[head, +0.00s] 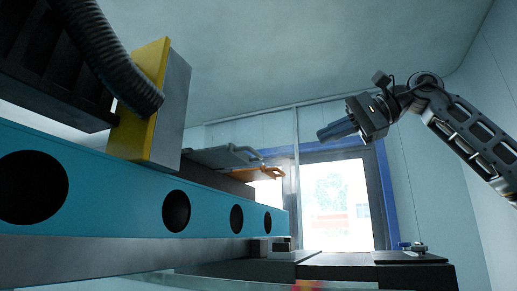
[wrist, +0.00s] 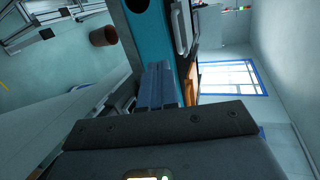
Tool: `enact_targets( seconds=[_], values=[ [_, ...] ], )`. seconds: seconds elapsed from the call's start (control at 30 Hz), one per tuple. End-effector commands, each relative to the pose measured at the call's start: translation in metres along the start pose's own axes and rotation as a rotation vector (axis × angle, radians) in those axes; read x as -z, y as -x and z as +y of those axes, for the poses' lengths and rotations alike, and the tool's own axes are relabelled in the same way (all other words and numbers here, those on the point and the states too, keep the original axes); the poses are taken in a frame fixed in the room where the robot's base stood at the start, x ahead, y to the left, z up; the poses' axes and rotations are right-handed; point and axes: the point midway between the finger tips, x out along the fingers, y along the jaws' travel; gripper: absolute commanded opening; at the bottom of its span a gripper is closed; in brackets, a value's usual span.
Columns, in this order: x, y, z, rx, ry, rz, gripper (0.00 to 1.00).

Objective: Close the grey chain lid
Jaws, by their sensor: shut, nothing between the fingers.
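A grey flat panel with a bar handle, which looks like the grey chain lid (head: 222,157), sits above a dark box on the blue beam in the head view. It seems near level and juts out over the box; its hinge is hidden. In the wrist view it shows edge-on near the top (wrist: 181,28). My gripper (head: 334,130) is shut and empty, in the air to the right of the lid and higher. In the wrist view its fingers (wrist: 157,86) are together, below the lid in the picture and apart from it.
A blue beam (head: 100,180) with round holes runs along the left. A yellow-edged grey block (head: 172,108) with a ribbed black hose (head: 112,58) stands left of the lid. An orange panel (head: 262,173) lies just beyond it. Open air surrounds my gripper.

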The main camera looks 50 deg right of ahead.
Motion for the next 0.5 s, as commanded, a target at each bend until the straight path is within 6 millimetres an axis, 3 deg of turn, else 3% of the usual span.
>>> enact_targets(
  seconds=[0.13,0.27,0.5],
  values=[
    [0.001,0.009,-0.009,-0.048,0.055,0.076,0.0],
    [0.002,0.006,-0.01,-0.057,0.065,0.088,0.0],
    [0.004,-0.029,-0.01,-0.056,0.064,0.084,0.0]
  ],
)
